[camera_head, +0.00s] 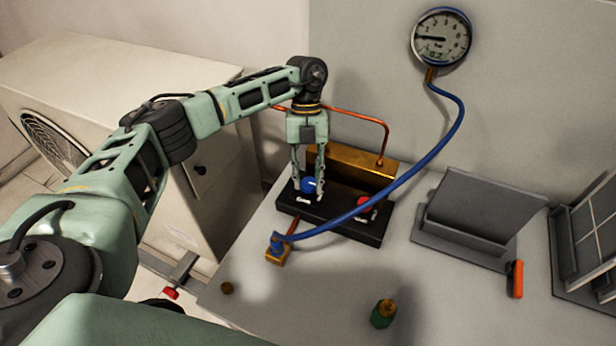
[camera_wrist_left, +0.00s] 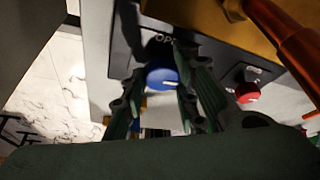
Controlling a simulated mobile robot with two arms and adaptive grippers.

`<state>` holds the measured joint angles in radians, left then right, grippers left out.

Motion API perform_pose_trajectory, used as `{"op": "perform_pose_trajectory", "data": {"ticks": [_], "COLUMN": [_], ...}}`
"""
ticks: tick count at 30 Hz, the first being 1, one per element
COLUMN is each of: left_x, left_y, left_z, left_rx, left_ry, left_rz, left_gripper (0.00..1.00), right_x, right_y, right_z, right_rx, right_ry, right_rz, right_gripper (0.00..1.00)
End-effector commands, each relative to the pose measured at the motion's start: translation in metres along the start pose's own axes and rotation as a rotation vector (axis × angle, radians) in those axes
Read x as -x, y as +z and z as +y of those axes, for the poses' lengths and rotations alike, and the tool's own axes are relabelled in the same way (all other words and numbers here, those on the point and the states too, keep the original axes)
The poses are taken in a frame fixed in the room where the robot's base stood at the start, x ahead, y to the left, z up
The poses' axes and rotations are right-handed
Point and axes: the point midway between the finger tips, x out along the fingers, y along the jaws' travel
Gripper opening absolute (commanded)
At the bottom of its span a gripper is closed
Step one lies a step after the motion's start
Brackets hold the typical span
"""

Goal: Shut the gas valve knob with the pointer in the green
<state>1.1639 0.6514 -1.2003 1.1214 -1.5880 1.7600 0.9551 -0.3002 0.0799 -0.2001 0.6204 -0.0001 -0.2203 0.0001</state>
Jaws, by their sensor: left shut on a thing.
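The blue knob (camera_head: 309,184) sits at the left end of the black manifold block (camera_head: 340,227). My left gripper (camera_head: 308,192) reaches down from above and is shut on this knob, one finger on each side. In the left wrist view the blue knob (camera_wrist_left: 162,78) shows between the fingers, with a white mark on it and partly hidden lettering beside it. A red knob (camera_head: 364,203) sits at the block's right end, apart from the gripper. The round gauge (camera_head: 441,38) hangs on the wall; its dark pointer points left, near the 1. I cannot make out a green zone.
A blue hose (camera_head: 440,150) runs from the gauge across the block's front to a brass fitting (camera_head: 277,250). A grey holder (camera_head: 465,220), an orange-handled tool (camera_head: 516,279) and a green-and-brass piece (camera_head: 383,313) are at the right and front. The table's front middle is mostly clear.

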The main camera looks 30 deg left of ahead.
Motion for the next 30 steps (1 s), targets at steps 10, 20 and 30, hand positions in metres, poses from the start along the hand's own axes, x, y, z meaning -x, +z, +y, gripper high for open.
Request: {"op": "perform_pose_trajectory", "data": {"ticks": [10, 20, 30], "left_x": [-0.0055, -0.0033, 0.0017], "left_y": [-0.0007, -0.0004, 0.0000], "left_z": [0.0054, 0.0040, 0.0019], "left_rx": [0.003, 0.002, 0.001], "left_ry": [0.019, 0.013, 0.007], "left_rz": [0.009, 0.006, 0.002], "left_gripper": [0.02, 0.41, 0.41], "right_x": [-0.0005, -0.0004, -0.0003], "right_y": [-0.0002, -0.0003, -0.0004], "right_z": [-0.0001, 0.0000, 0.0017], "right_rx": [0.000, 0.000, 0.001], "right_ry": [0.000, 0.000, 0.002], "right_rz": [0.000, 0.001, 0.001], "right_gripper": [0.00, 0.00, 0.00]}}
